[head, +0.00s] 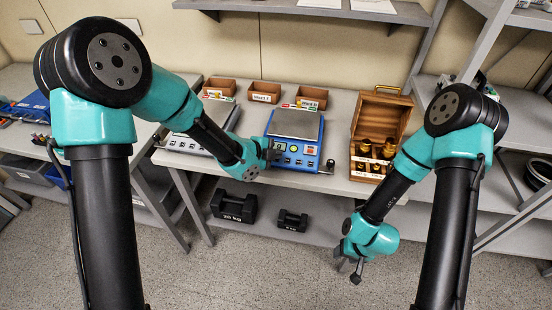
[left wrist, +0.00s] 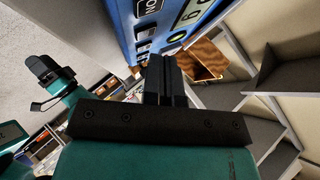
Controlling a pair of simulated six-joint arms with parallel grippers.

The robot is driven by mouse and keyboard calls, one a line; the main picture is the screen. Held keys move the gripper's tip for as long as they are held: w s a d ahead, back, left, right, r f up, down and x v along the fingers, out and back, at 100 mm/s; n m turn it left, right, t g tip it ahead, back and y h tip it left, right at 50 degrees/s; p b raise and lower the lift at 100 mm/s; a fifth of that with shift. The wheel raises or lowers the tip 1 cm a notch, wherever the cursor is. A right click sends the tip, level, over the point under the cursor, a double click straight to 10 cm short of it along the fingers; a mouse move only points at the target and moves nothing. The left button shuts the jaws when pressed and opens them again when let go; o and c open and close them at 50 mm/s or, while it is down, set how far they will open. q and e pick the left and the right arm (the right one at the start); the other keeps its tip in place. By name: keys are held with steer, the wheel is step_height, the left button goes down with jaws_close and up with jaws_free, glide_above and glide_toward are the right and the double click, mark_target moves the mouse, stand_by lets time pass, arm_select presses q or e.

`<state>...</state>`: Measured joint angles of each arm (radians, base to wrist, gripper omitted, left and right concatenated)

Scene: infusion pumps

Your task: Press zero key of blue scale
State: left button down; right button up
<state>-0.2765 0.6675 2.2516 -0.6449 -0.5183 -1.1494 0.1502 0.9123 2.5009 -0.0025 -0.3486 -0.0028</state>
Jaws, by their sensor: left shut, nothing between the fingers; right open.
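The blue scale (head: 305,125) stands on the bench in the middle of the head view, with a grey weighing plate (head: 295,123) on top. Its front panel has a display, a yellow-green round button and several small keys; their labels are too small to read in the head view. My left gripper (head: 272,153) is shut and empty at the left of this front panel. In the left wrist view the shut fingers (left wrist: 165,75) are close to the blue panel (left wrist: 160,25); contact cannot be told. The zero key is not identifiable. My right gripper (head: 356,270) is open and empty, low before the bench.
A second, grey scale (head: 190,140) is left of the blue one, partly behind my left arm. An open wooden box (head: 368,115) with brass weights stands to the right. Several small wooden bins (head: 264,91) line the back. Black weights (head: 234,207) lie on the lower shelf.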

arm_select(q)
steer(key=shift+f, duration=0.1)
stand_by(0.6)
steer(key=shift+w+f, duration=0.1)
steer(key=shift+f, duration=0.2)
steer(key=shift+w+f, duration=0.1)
steer(key=shift+f, duration=0.2)
stand_by(0.7)
stand_by(0.3)
steer(key=shift+s+r, duration=0.25)
steer(key=shift+r, duration=0.45)
steer(key=shift+r, duration=0.1)
steer(key=r, duration=0.2)
steer(key=s+r, duration=0.1)
steer(key=r, duration=0.1)
steer(key=shift+s+a+r, duration=0.1)
steer(key=shift+s+r, duration=0.05)
steer(key=shift+r, duration=0.15)
stand_by(0.7)
